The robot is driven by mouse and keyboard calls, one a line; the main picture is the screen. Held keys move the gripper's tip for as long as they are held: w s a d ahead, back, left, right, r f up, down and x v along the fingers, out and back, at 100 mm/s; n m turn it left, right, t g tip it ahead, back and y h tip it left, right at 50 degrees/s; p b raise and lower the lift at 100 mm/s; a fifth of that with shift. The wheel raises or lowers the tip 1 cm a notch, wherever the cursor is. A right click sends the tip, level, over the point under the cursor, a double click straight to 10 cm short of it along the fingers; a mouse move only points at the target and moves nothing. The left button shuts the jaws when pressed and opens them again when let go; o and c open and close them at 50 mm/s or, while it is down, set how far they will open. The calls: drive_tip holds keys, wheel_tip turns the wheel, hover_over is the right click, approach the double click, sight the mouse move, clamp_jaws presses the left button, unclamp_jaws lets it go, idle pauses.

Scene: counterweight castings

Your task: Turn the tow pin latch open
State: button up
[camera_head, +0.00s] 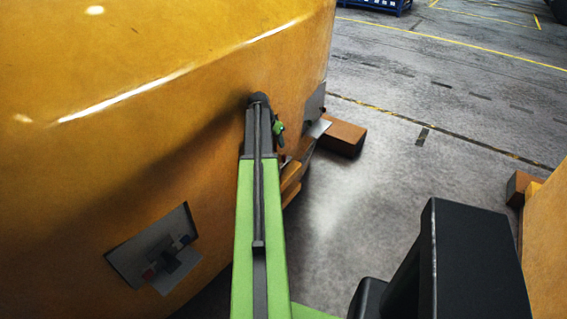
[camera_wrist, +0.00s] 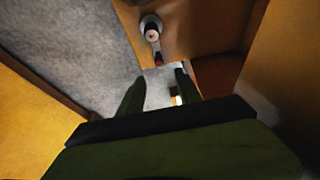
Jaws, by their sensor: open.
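In the wrist view a latch with a round grey pivot (camera_wrist: 151,27) and a short pale lever ending in a red tip (camera_wrist: 158,59) sits on an orange-yellow surface. The lever points down the picture, toward my gripper (camera_wrist: 156,80). My gripper is open, its two dark fingers apart with nothing gripped between them. The red tip shows just beyond the fingertips, near the gap between them; I cannot tell whether they touch. In the head view my arm reaches along the large yellow casting (camera_head: 180,130), and my gripper is not clearly visible there.
A grey plate with small fittings (camera_head: 155,248) is on the casting's near face, and another grey plate (camera_head: 315,103) is at its right end. An orange-brown block (camera_head: 343,138) lies on the floor beside it. Another yellow casting (camera_head: 546,245) stands at right. Grey floor (camera_head: 400,175) between is clear.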

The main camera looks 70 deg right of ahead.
sight(283, 156)
drive_tip(key=b+x, duration=1.1)
drive_tip(key=x, duration=0.3)
drive_tip(key=shift+s+d, duration=0.15)
drive_tip(key=shift+d, duration=0.05)
drive_tip(key=shift+r, duration=0.1)
clamp_jaws()
idle(0.4)
drive_tip(key=shift+a, duration=0.2)
drive_tip(key=shift+w, duration=0.35)
drive_tip(key=shift+s, duration=0.1)
